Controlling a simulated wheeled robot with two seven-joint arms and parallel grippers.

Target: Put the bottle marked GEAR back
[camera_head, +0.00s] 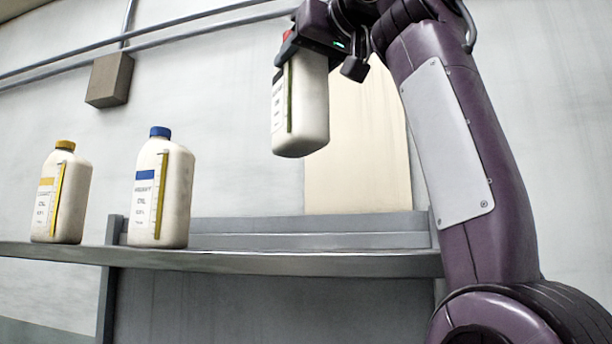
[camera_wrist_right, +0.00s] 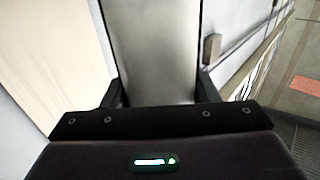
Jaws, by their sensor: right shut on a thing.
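A cream bottle with a red cap (camera_head: 302,104) hangs upright from my right gripper (camera_head: 290,50), which is shut on it near its top. Its label is seen edge-on and I cannot read its words. The bottle is in the air above the shelf (camera_head: 280,262), clear of it. My left gripper does not show.
A blue-capped oil bottle (camera_head: 161,190) and a yellow-capped oil bottle (camera_head: 62,195) stand on the shelf at the left. The shelf right of the blue-capped bottle is clear. A brown box (camera_head: 109,80) and pipes are on the wall behind.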

